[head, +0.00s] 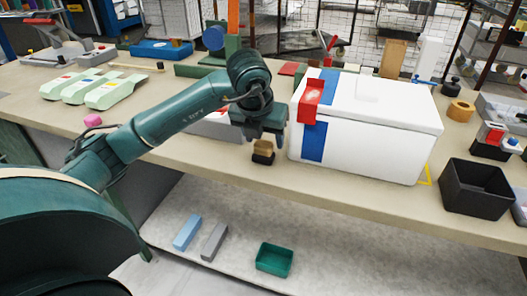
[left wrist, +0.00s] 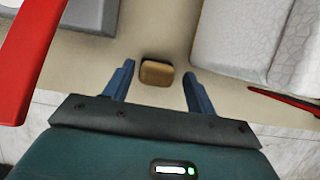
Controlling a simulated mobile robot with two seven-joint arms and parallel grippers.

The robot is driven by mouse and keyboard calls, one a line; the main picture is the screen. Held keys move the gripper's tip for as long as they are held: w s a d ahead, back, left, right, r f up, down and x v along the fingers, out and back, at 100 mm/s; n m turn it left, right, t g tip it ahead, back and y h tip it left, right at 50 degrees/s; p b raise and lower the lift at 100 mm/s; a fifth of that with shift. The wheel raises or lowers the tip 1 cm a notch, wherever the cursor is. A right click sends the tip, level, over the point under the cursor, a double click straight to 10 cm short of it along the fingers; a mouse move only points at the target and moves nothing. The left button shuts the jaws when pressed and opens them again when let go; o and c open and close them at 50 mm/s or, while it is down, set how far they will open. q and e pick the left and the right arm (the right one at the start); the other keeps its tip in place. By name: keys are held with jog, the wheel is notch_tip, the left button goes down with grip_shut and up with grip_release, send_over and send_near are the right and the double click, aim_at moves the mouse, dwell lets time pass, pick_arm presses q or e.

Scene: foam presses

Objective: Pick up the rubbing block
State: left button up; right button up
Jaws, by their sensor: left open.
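The rubbing block (head: 263,152), taken to be the small block with a tan upper part and a dark lower part, sits on the bench near its front edge, left of the white foam box. In the left wrist view the block (left wrist: 157,73) shows its tan top in the gap between the two fingers. My left gripper (head: 264,141) is open and points down just above the block. In the left wrist view its blue fingers (left wrist: 158,74) stand apart on either side of the block, with no contact visible. My right gripper is not in view.
The white foam box (head: 365,130) with red and blue patches stands close on the right. A grey tray (head: 210,124) lies behind my left arm. A black bin (head: 478,188) is at the right. The lower shelf holds a green tray (head: 274,260). The bench front is mostly clear.

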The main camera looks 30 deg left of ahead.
aim_at(263, 142)
pick_arm(q)
jog(key=x, duration=0.4)
jog(key=shift+s+f, duration=0.15)
jog(key=shift+s, duration=0.05)
jog(key=shift+c, duration=0.4)
jog(key=c, duration=0.7)
